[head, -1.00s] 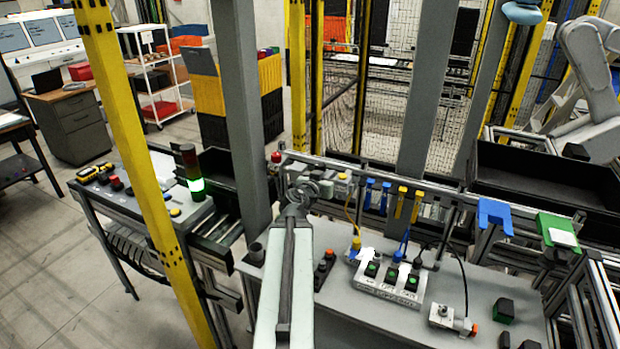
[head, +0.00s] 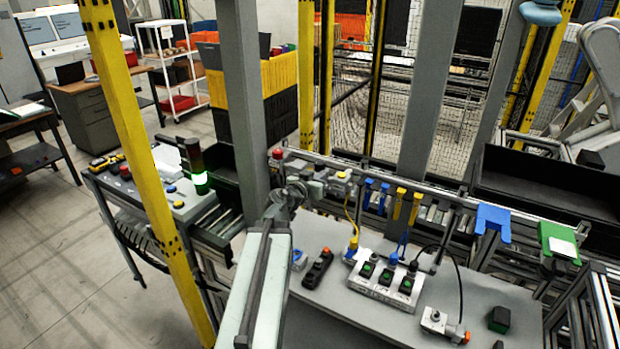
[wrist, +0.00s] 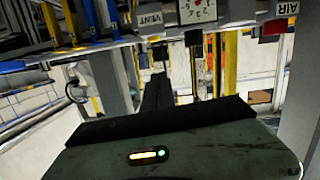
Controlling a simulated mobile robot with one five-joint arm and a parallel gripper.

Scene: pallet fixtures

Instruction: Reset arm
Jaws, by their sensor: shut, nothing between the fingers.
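My gripper (wrist: 158,80) shows in the wrist view as a dark body with a small yellow and green light, its narrow dark fingers reaching up the middle. The fingers are together and hold nothing. In the head view my pale arm stretches from the bottom edge up over the left part of the grey worktop (head: 340,312). Its far end is near the rail behind the worktop, and the fingertips cannot be made out there.
A grey box with green switches (head: 386,278) and a connector block (head: 443,325) stand on the worktop, right of my arm. A yellow post (head: 135,150) and a lit signal tower (head: 196,165) are left. Blue and yellow hooks hang behind. A round gauge (wrist: 198,10) tops the wrist view.

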